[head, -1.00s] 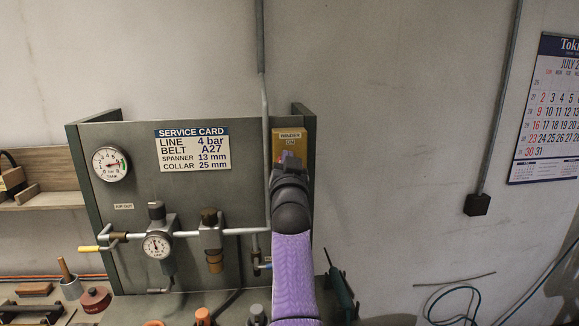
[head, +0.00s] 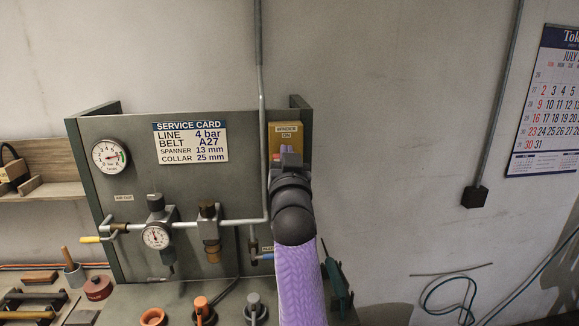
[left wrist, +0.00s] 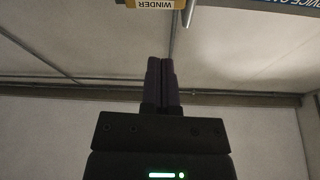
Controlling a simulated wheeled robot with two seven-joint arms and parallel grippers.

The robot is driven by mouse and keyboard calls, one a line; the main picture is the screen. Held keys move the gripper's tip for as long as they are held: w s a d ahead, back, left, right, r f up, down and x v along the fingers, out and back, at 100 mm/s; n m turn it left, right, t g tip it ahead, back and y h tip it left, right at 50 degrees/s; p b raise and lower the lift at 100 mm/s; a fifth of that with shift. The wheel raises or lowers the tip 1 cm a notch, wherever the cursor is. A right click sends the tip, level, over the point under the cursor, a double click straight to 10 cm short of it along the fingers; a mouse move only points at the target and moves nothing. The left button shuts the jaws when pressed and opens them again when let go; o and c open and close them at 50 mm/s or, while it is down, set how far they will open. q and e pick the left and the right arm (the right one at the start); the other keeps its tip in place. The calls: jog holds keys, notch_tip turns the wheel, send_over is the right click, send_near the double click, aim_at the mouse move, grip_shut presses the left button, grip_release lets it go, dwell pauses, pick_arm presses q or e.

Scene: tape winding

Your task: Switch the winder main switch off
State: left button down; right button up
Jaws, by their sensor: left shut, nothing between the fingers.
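The winder switch plate (head: 276,140) is a yellow-brass panel on the right part of the green board, with a label reading WINDER and ON. My left gripper (head: 290,158) is dark, shut and empty, in front of the plate's lower part. It hides the switch lever, so its position cannot be told. A small pinkish patch shows just above the fingers; I cannot tell what it is. In the left wrist view the shut fingers (left wrist: 160,62) point toward the upside-down WINDER label (left wrist: 155,4) at the top edge. Contact cannot be told. My right gripper is not in view.
A grey vertical conduit (head: 261,90) runs just left of the plate. The service card (head: 190,142), a tank gauge (head: 109,156) and a regulator with pipework (head: 158,236) are further left. Bare wall (head: 400,130) lies to the right, with a calendar (head: 545,100).

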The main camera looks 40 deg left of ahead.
pick_arm(q)
jog(key=shift+v, duration=1.9)
